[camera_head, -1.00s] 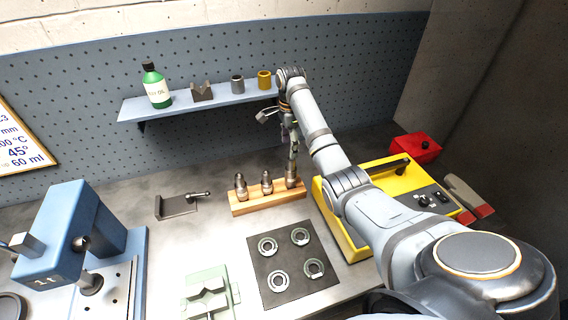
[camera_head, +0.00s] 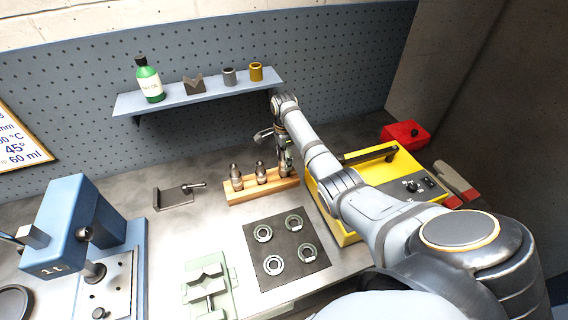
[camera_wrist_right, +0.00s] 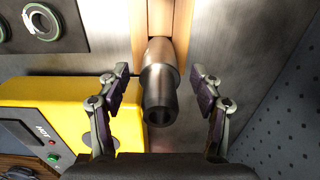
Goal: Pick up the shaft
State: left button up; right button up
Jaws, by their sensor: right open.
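Several grey metal shafts stand upright in a wooden rack (camera_head: 246,195) in the middle of the bench. Two of them, a left shaft (camera_head: 237,178) and a middle shaft (camera_head: 261,173), show clearly in the head view. My right gripper (camera_head: 285,160) is over the right end of the rack and partly hides the shaft there. In the right wrist view this shaft (camera_wrist_right: 160,85) lies between the spread fingers of my right gripper (camera_wrist_right: 163,98), with a gap on each side. The right gripper is open and empty. My left gripper is not in view.
A yellow HOT unit (camera_head: 335,222) stands close to the right of the rack. A dark mat (camera_head: 285,252) with several rings lies in front. A wall shelf (camera_head: 200,97) is above and behind. A small bracket (camera_head: 175,196) lies left of the rack.

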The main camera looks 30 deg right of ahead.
jog(key=c, duration=1.3)
jog(key=shift+r, duration=0.15)
grip_shut()
